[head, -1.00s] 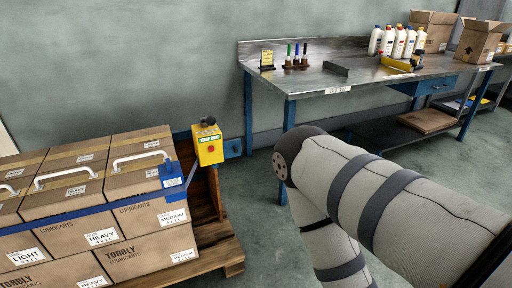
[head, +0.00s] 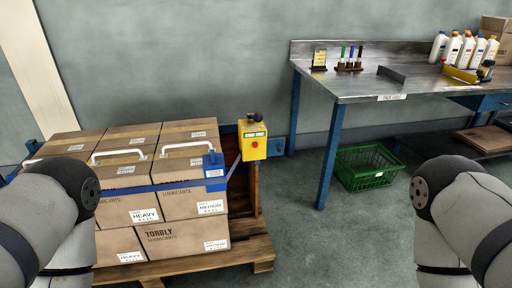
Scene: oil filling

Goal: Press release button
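A yellow control box (head: 253,141) with a red button (head: 254,145) on its front stands at the right rear of the pallet, beside the stacked cartons. A black knob-like part sits on top of it. A blue strap (head: 135,189) runs across the cartons (head: 180,238) to a blue buckle block (head: 214,170) near the box. My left arm shows at the left edge and my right arm at the right edge. Both grippers are out of the picture, so their state is hidden. Nothing of mine touches the yellow box.
The wooden pallet (head: 259,252) carries the cartons. A steel workbench (head: 358,83) with white bottles (head: 467,50), markers and a tray stands at right. A green crate (head: 366,168) sits on the floor under it. The floor between pallet and bench is clear.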

